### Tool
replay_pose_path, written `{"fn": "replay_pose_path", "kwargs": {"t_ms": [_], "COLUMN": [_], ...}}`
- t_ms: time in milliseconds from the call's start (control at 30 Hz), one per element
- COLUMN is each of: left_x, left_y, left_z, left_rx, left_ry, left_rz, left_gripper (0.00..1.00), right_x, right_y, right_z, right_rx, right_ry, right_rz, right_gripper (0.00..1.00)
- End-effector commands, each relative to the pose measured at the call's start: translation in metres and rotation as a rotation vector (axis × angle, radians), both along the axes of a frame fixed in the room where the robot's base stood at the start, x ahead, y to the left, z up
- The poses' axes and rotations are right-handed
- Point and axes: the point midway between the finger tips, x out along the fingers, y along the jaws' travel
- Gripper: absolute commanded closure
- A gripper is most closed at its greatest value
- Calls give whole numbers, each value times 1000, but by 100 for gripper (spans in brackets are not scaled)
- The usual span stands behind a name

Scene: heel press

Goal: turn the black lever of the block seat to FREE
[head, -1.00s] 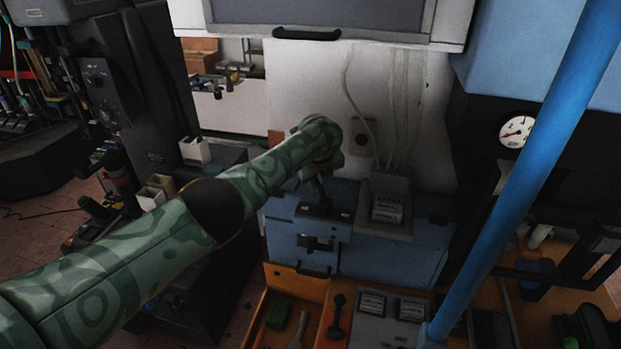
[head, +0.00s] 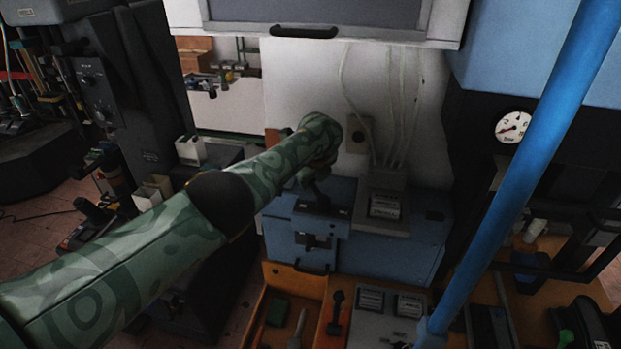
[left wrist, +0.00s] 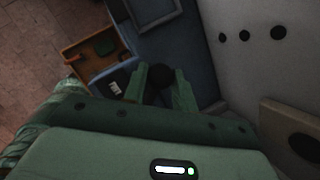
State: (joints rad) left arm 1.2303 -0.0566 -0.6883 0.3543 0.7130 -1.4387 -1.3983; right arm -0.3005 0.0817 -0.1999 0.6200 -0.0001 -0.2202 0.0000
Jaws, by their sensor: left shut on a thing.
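The block seat (head: 278,234) is a blue box below the white wall in the head view, with a dark plate on top and a dark fitting on its front. My left gripper (head: 315,190) reaches down onto its top from the left. In the left wrist view the two green fingers (left wrist: 161,84) are shut around a round black knob (left wrist: 161,74), which appears to be the top of the black lever. The rest of the lever is hidden by the fingers, and its direction cannot be told. A small white label (left wrist: 115,88) lies beside it, too small to read. My right gripper is not in view.
A grey box (head: 386,208) with cables stands right of the lever. An orange tray (head: 264,325) with tools lies in front. A blue pole (head: 525,165) crosses the right side, before a press with a gauge (head: 512,127). A white cabinet (head: 450,25) hangs above.

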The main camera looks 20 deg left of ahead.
Motion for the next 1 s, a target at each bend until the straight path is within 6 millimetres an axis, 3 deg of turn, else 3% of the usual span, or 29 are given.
{"fn": "replay_pose_path", "kwargs": {"t_ms": [33,100,367,533,700,1000], "left_x": [0,0,0,-2,-11,-37], "left_y": [1,0,0,-2,-5,-22], "left_z": [1,1,0,9,35,95], "left_rx": [1,2,1,0,0,-3], "left_ry": [-1,-1,0,1,0,-3], "left_rz": [1,0,-1,-3,-2,-3], "left_gripper": [70,51,51,51,51,51], "right_x": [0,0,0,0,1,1], "right_y": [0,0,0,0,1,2], "right_z": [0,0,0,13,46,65], "right_rx": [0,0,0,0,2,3], "right_ry": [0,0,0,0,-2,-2], "right_rz": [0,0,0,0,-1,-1], "right_gripper": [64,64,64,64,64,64]}}
